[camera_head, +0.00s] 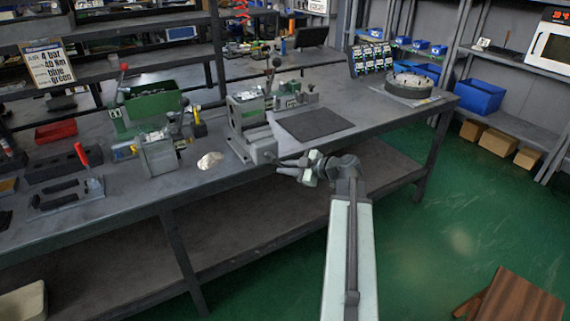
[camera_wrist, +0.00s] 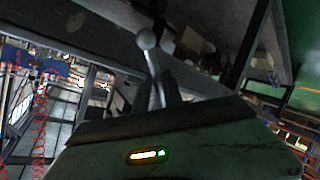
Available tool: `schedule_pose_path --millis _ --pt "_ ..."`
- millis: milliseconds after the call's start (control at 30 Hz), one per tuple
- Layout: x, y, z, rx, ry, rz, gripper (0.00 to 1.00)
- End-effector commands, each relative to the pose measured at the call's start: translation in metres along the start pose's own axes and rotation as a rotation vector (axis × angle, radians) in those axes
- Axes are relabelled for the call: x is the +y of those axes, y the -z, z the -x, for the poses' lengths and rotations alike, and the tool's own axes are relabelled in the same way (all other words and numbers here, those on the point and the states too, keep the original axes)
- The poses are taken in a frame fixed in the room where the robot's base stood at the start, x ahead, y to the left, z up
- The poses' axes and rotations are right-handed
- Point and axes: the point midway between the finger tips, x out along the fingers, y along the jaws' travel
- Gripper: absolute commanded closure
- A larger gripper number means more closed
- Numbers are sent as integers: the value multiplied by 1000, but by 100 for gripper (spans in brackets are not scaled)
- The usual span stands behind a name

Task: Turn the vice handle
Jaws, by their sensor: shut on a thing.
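The vice (camera_head: 247,125), a grey and green block, is mounted at the front edge of the workbench in the head view. My gripper (camera_head: 284,167) is at the front of the vice, just past the bench edge. In the wrist view, the vice handle (camera_wrist: 152,62) is a thin metal rod with a pale ball at its end. It runs up from between the fingers of my gripper (camera_wrist: 163,92), which is shut on it. The lower part of the handle is hidden by the gripper body. In the head view the handle is too small to make out clearly.
A dark mat (camera_head: 313,124) lies right of the vice. A crumpled pale cloth (camera_head: 210,160) and a green machine (camera_head: 150,110) are to its left. A round fixture (camera_head: 409,87) stands at the bench's far right. A brown wooden stool (camera_head: 515,298) is at lower right; the green floor between is clear.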

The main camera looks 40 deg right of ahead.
Motion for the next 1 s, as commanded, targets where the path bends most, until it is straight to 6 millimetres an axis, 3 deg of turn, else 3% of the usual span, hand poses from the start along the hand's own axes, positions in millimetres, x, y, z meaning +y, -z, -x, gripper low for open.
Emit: schedule_pose_path --millis 733,800,833,1000 --pt "-2 10 -11 -41 18 85 100" --pt "-2 10 -11 -40 19 85 74" --pt "-2 11 -11 -39 19 85 67" --pt "-2 11 -11 -38 20 86 67"
